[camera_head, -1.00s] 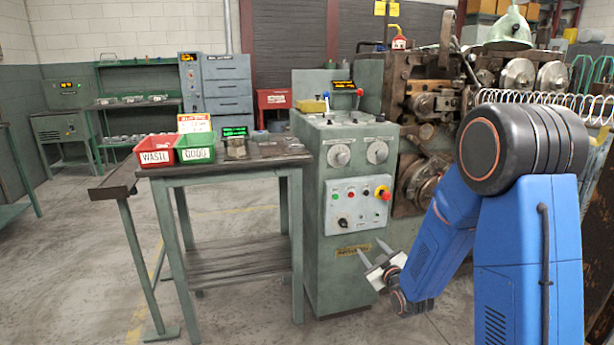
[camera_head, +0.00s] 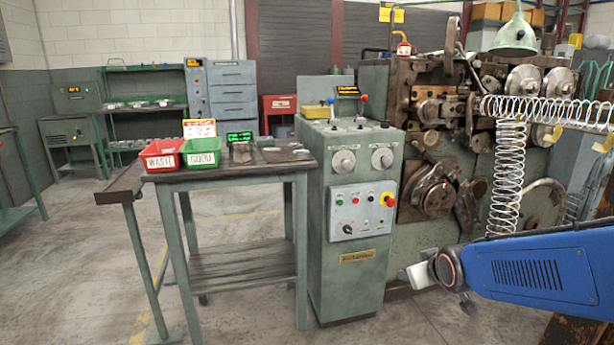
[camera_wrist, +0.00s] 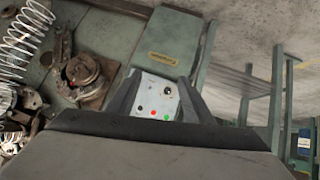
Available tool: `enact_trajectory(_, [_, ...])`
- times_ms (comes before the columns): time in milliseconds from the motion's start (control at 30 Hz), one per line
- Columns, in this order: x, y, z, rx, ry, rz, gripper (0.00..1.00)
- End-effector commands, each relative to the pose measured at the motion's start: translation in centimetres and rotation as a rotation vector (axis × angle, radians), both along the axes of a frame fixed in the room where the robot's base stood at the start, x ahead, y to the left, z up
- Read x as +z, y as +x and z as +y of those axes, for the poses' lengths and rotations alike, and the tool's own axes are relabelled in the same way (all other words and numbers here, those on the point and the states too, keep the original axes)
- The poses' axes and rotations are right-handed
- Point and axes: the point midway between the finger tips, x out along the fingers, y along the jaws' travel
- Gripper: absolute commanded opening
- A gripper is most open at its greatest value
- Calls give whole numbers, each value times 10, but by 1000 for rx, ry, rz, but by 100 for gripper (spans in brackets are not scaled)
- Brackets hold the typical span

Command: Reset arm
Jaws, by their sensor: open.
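My blue arm (camera_head: 545,272) reaches in from the right edge of the head view, low and nearly level. My gripper (camera_head: 408,275) is at its left end, in front of the lower right side of the green control cabinet (camera_head: 345,285). In the wrist view my gripper (camera_wrist: 160,92) shows two dark fingers spread apart with nothing held between them. The cabinet's button panel (camera_wrist: 153,95) shows beyond the gap, seen at an angle. In the head view the fingers are small and partly hidden.
The coiling machine (camera_head: 435,190) with hanging springs (camera_head: 508,175) stands right of the cabinet. A side table (camera_head: 230,172) at left carries a red WASTE bin (camera_head: 163,160) and a green GOOD bin (camera_head: 203,158). Open floor (camera_head: 90,260) lies left of the table.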

Motion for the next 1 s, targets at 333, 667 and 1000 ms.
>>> enact_trajectory(333, [18,-115,-8,-113,80,203,47])
enact_trajectory(667, [23,-226,-8,-209,148,386,47])
enact_trajectory(1000, [23,-264,-6,-240,168,453,47])
